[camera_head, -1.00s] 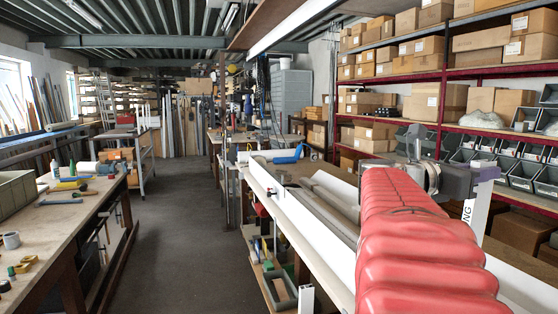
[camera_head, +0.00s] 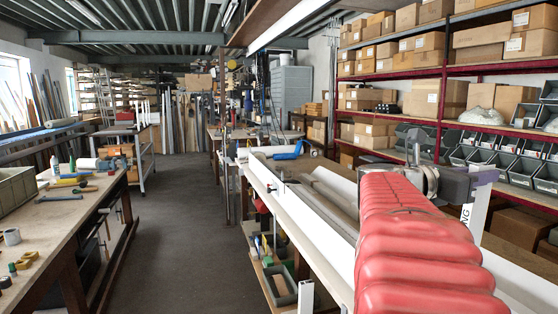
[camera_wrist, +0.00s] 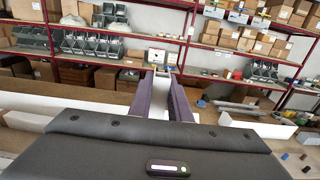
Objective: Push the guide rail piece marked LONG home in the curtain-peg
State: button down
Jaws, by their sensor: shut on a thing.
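My gripper (camera_head: 462,184) is on the right in the head view, at the end of my red-sleeved arm. A white guide rail piece (camera_head: 475,213) hangs below it, with the letters "NG" showing; the rest of the marking is hidden. In the wrist view, the purple fingers (camera_wrist: 161,76) are shut on the white piece (camera_wrist: 159,84). It stands clear of the shelving behind. I cannot make out the curtain-peg in either view, and the piece's lower end is hidden.
A long bench with white profiles (camera_head: 300,215) runs along the right, partly behind my arm. Red shelving (camera_head: 440,112) with boxes and grey bins stands beyond it. A tool bench (camera_head: 75,215) is at left. The aisle floor (camera_head: 185,230) between is clear.

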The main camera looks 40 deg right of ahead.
jog(key=shift+f, duration=2.75)
dwell(0.4)
jog(key=c, duration=1.6)
grip_release()
jog(key=shift+o, duration=0.2)
jog(key=shift+f, duration=0.1)
jog(key=v, duration=1.3)
jog(key=shift+w+a, duration=0.2)
jog(key=shift+a, duration=0.15)
